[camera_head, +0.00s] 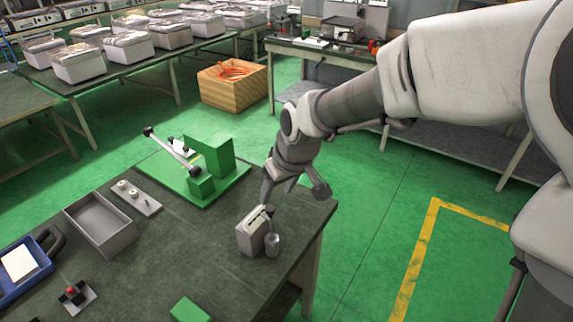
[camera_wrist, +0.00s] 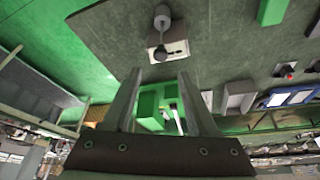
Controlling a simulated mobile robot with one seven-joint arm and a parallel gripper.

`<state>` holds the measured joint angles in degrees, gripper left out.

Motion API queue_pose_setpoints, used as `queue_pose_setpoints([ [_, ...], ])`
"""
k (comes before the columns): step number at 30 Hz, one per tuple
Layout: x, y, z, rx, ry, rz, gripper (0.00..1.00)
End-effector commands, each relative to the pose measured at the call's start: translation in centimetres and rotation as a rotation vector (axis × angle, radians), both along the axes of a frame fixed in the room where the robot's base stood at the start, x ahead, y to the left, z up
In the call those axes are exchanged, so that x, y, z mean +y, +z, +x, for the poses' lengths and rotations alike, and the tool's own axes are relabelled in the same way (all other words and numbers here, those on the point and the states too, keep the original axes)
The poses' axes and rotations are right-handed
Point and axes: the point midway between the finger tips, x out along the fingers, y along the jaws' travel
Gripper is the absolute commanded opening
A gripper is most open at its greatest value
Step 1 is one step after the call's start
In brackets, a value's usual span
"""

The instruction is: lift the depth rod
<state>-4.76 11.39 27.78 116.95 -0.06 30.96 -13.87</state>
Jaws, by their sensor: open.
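My gripper (camera_head: 294,195) is open and empty, above the right edge of the dark table, behind the light box. In the wrist view its two fingers (camera_wrist: 160,73) are spread apart. A pale rod with dark ball ends (camera_head: 172,152) slants across the green fixture (camera_head: 222,157), left of my gripper. A small light box (camera_head: 251,236) stands near the table's right edge, with a grey cup (camera_head: 272,245) beside it and a short dark-tipped rod (camera_head: 267,211) at its top. The box also shows beyond the fingertips in the wrist view (camera_wrist: 177,48). I cannot tell which rod is the depth rod.
On the table are a grey tray (camera_head: 101,226), a plate with small knobs (camera_head: 136,197), a blue case (camera_head: 22,262), a red button (camera_head: 72,291) and a green block (camera_head: 189,310). A wooden crate (camera_head: 232,84) stands on the floor behind. The table's middle is bare.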

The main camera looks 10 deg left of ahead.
Motion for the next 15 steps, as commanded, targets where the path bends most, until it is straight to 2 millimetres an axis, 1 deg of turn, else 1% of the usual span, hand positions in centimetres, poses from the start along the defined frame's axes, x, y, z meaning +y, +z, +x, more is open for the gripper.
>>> queue_pose_setpoints([
  [1,-0.3,1.3,-0.3,-0.005,-0.002,0.001,0.59],
  [6,-1.2,4.5,-1.3,-0.005,-0.001,0.001,0.59],
  [12,-2.1,7.6,-2.2,-0.003,-0.001,0.001,0.59],
  [15,-2.4,8.5,-2.5,-0.002,0.001,0.0,0.59],
])
